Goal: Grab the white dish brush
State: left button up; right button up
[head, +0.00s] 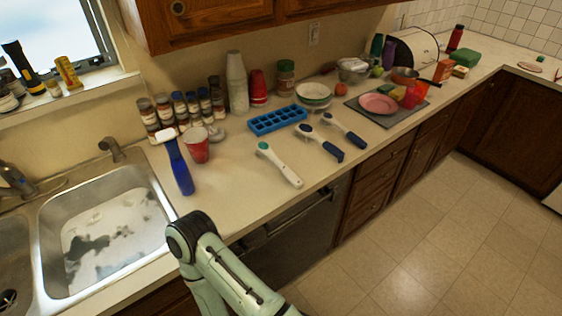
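A white dish brush (279,165) with a small green patch near its head lies on the counter, right of the sink, its handle end towards the front edge. Two other brushes lie to its right: a white and dark blue one (320,143) and another with a dark blue handle (345,131). A blue-handled brush with a white head (179,166) lies beside the sink. Nothing touches the white brush. One of my arms shows at the bottom, below the counter's front edge, but neither gripper is in view.
A red cup (196,145), spice jars (180,109) and a blue ice tray (277,120) stand behind the brushes. The sink (60,214) is at left. A grey mat (408,113) with a pink plate (379,104) lies at right. Counter around the white brush is clear.

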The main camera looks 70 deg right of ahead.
aim_at(265, 149)
jog(key=z, duration=2.5)
jog(key=u, duration=0.65)
jog(key=l+u, duration=0.45)
jog(key=k+l+u, duration=0.1)
jog(key=l+u, duration=0.35)
jog(key=k+l+u, duration=0.1)
jog(key=l, duration=0.3)
jog(key=k+l+u, duration=0.1)
jog(key=l, duration=0.25)
jog(key=k+l+u, duration=0.1)
jog(key=l, duration=0.25)
jog(key=k, duration=0.1)
